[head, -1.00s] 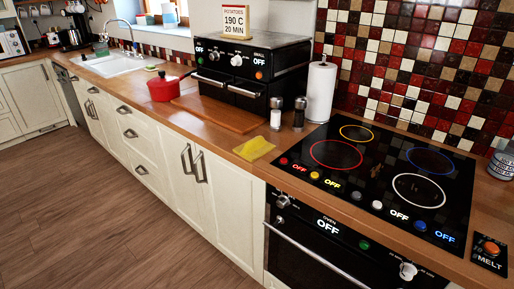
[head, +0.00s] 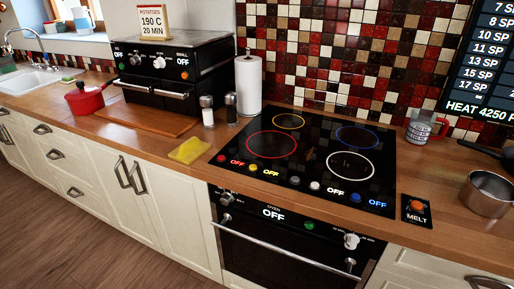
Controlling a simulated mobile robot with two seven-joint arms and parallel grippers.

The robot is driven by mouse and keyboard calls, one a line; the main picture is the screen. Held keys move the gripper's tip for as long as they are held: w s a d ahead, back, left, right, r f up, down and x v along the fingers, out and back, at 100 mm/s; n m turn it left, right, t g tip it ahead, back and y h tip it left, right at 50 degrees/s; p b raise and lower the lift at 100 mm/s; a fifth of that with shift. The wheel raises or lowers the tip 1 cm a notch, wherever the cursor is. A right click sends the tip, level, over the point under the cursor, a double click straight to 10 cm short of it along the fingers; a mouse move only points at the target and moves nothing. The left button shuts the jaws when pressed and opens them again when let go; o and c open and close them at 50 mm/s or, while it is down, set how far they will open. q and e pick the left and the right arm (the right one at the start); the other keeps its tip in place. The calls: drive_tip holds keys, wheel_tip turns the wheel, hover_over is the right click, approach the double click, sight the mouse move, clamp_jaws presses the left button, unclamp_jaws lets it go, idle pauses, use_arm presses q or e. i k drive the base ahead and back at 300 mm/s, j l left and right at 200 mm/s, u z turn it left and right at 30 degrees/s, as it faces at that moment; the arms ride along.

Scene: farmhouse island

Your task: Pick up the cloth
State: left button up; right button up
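A yellow cloth (head: 189,150) lies folded or crumpled on the wooden worktop (head: 160,148), close to its front edge. It is just left of the black hob (head: 310,155) and in front of the salt and pepper shakers. Nothing covers it in the head view. Neither of my grippers shows in the head view.
Two shakers (head: 207,112) and a paper towel roll (head: 248,86) stand behind the cloth. A wooden board (head: 150,119) lies to its left, with a red pot (head: 85,98) beyond. A metal saucepan (head: 487,193) stands at the right. The floor before the cabinets is clear.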

sight(188, 152)
drive_tip(key=j+z, duration=0.15)
drive_tip(key=z, duration=0.7)
drive_tip(key=j+z, duration=0.75)
drive_tip(key=k+j+z, duration=0.15)
drive_tip(key=j, duration=0.15)
drive_tip(key=j+z, duration=0.1)
drive_tip(key=j, duration=0.2)
drive_tip(key=k+j+z, duration=0.15)
drive_tip(key=j, duration=0.15)
